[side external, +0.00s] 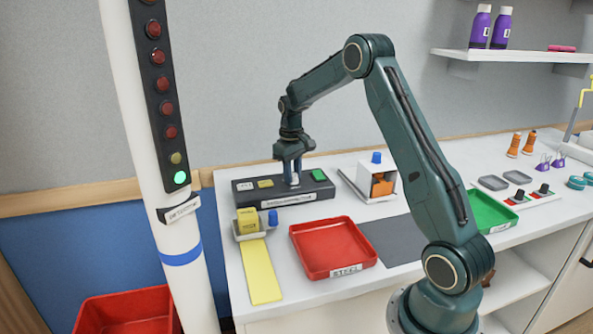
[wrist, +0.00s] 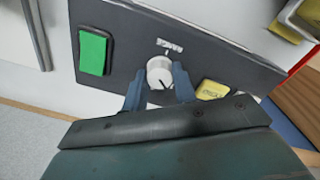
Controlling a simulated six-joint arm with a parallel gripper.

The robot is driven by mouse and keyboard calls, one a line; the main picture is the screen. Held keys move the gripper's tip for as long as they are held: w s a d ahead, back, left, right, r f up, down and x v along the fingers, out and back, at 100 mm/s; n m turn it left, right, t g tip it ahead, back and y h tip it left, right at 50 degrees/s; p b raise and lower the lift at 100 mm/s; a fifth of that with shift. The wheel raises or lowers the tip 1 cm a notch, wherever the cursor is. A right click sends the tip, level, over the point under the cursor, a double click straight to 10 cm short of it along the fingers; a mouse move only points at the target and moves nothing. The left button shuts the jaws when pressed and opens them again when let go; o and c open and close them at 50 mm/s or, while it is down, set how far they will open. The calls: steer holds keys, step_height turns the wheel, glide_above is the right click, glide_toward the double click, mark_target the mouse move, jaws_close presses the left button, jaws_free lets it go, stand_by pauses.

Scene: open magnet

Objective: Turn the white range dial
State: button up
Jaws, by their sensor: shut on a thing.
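The white range dial (wrist: 160,73) sits on the dark control box between a green button and a yellow label, in the wrist view. It has a dark pointer mark on its face. My gripper (wrist: 160,84) has its two blue-grey fingers on either side of the dial, shut on it. In the side external view my gripper (side external: 292,178) reaches down onto the top of the dark box (side external: 290,200), and the dial is mostly hidden between the fingers. The green button (wrist: 93,52) is beside the dial, apart from the fingers.
A red tray (side external: 333,270) labelled STEEL stands in front of the box. A white holder with a blue knob (side external: 376,158) is to its right and a yellow block (side external: 247,221) to its front left. A white post (side external: 150,150) with indicator lights stands at left.

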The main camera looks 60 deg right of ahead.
stand_by(0.3)
steer(key=o, duration=1)
steer(key=shift+c, duration=0.2)
steer(key=shift+r, duration=0.15)
step_height(320, 180, up, 14)
steer(key=shift+a+f, duration=0.2)
steer(key=shift+a, duration=0.05)
steer(key=shift+a, duration=0.1)
